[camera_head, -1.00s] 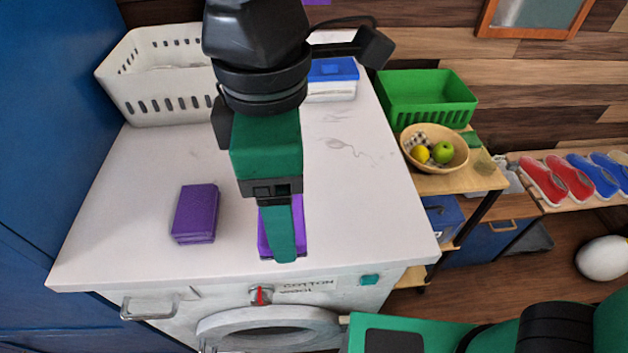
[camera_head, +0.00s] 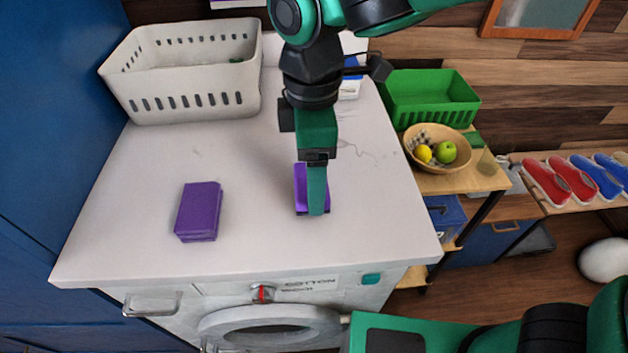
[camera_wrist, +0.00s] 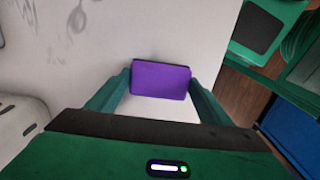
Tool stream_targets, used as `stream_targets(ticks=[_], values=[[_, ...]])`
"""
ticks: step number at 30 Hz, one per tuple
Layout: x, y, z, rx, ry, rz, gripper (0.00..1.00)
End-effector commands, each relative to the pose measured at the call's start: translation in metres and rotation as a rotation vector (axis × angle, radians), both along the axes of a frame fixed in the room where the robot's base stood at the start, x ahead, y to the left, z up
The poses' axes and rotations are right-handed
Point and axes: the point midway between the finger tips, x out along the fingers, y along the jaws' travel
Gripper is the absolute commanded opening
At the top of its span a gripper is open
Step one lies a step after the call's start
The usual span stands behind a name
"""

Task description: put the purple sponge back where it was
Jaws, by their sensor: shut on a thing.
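My gripper (camera_head: 314,212) points down over the right part of the white washing machine top (camera_head: 250,255). It is shut on a purple sponge (camera_head: 300,188), which is partly hidden behind a finger. In the wrist view the sponge (camera_wrist: 160,78) sits between the two green fingers, with white surface around it. I cannot tell whether it touches the top. A second, darker purple block (camera_head: 198,211) of similar shape lies on the top to the left, apart from my gripper.
A white slotted basket (camera_head: 185,75) stands at the back left. A blue-lidded box (camera_head: 350,82) is partly hidden behind my arm. A green crate (camera_head: 430,100) and a fruit bowl (camera_head: 437,160) stand on a shelf to the right. The front middle of the top is clear.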

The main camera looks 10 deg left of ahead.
Motion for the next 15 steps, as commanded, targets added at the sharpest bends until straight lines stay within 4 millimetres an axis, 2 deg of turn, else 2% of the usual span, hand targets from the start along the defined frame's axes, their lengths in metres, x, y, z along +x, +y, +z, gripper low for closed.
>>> stream_targets(ticks=[3, 6, 15], values=[[-0.001, -0.001, -0.019, -0.004, 0.002, 0.001, 0.52], [-0.001, 0.0, -0.029, -0.002, 0.001, 0.0, 0.52], [0.0, -0.001, -0.032, 0.0, 0.001, -0.002, 0.52]])
